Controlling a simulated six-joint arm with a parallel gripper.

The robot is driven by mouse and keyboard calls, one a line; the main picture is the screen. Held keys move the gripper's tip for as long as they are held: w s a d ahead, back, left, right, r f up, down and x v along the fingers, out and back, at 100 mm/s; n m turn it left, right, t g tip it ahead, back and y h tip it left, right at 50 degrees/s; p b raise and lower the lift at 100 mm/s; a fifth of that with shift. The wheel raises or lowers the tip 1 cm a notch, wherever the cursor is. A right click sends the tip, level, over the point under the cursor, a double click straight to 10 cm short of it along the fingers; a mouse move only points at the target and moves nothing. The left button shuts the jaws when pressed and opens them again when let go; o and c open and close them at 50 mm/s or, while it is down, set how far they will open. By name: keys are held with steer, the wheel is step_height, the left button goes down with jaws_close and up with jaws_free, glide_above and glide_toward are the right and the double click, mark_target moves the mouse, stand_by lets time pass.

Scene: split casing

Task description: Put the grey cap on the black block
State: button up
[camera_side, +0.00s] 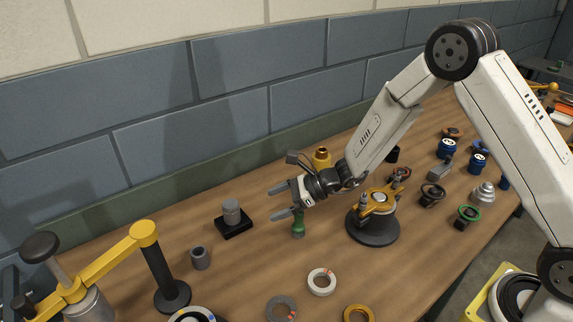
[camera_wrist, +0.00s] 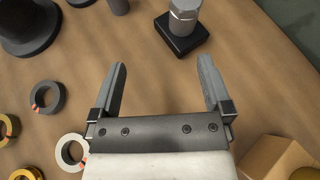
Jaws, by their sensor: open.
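The black block (camera_side: 234,228) is a low square base on the wooden table. A grey cylinder with a rounded top, which looks like the grey cap (camera_side: 231,210), stands upright on it. In the wrist view the black block (camera_wrist: 181,43) is at the top, beyond my fingers, with the grey cap (camera_wrist: 184,12) on it, partly cut off by the edge. My gripper (camera_side: 271,202) is open and empty, apart from the cap and to its right in the side view. In the wrist view, bare table shows between the fingers of my gripper (camera_wrist: 162,66).
A dark grey cylinder (camera_side: 200,258) stands in front of the block. A green-bodied part (camera_side: 298,229) stands below my gripper. Several rings, including a white one (camera_side: 321,282), lie nearer the front. A yellow-armed stand (camera_side: 112,262) is at left; a round black fixture (camera_side: 372,229) is at right.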

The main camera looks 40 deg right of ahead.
steer(key=s+d+r+n+g+h, duration=0.2)
steer(key=s+d+n+h, duration=0.3)
steer(key=s+n, duration=0.5)
steer(key=s+d+r+n+g+h, duration=0.2)
steer(key=s+d+n+h, duration=0.3)
steer(key=s+d+n, duration=0.3)
steer(key=s+r+n, duration=0.1)
steer(key=s+n, duration=0.2)
steer(key=n, duration=0.2)
steer(key=shift+r+n, duration=0.4)
